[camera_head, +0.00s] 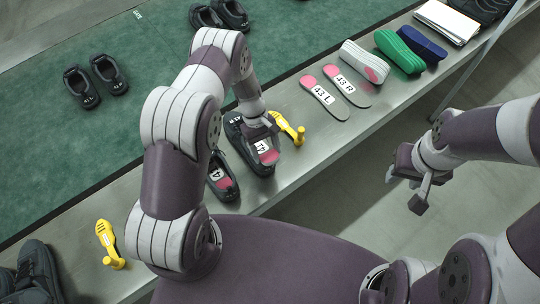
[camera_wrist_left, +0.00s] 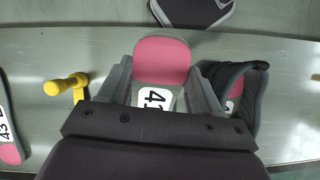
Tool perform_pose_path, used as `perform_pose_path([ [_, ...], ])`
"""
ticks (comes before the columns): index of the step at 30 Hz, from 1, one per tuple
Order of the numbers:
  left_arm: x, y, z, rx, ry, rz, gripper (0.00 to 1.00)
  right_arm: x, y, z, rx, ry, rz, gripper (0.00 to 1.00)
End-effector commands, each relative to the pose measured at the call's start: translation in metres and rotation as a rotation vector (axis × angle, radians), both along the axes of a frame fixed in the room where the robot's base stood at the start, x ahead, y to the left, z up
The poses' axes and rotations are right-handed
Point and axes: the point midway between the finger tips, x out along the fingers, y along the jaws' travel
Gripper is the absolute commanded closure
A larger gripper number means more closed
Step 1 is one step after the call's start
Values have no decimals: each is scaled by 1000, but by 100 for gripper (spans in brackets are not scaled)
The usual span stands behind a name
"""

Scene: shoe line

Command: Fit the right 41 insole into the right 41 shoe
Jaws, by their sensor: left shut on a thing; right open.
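My left gripper (camera_head: 262,132) is shut on the insole (camera_head: 268,156), which has a pink heel end and a white 41 label. The insole also shows between the fingers in the left wrist view (camera_wrist_left: 162,62). It is over a black shoe (camera_head: 236,128), the right-hand one of a pair on the bench. The gripper hides part of that shoe; I cannot tell how far the insole is inside. The other black shoe (camera_head: 229,191) stands close on the left, with a pink insole labelled 4-something inside. My right gripper (camera_head: 408,178) is open and empty, off the bench.
A yellow tool (camera_head: 291,129) lies just right of the held insole, another (camera_head: 108,244) further left. Insoles 43 L (camera_head: 322,98) and 43 R (camera_head: 350,86) lie to the right, then white (camera_head: 362,62), green (camera_head: 398,52) and blue (camera_head: 424,47) items. Other shoes stand on the green mat (camera_head: 110,135).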

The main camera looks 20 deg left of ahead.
Motion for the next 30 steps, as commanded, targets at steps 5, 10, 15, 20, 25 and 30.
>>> perform_pose_path([
  [5,11,12,-9,14,-14,0,65,0,0,-15,0,0,0,57],
  [10,22,23,-14,27,-27,0,65,0,0,-26,0,0,0,57],
  [15,33,35,-19,41,-40,0,65,0,0,-37,0,0,0,57],
  [20,33,36,-26,74,-67,0,65,0,0,-38,0,0,0,57],
  [25,33,36,-33,102,-95,-2,65,0,0,-39,0,0,0,57],
  [30,33,36,-35,109,-102,-1,65,0,0,-39,0,0,0,57],
])
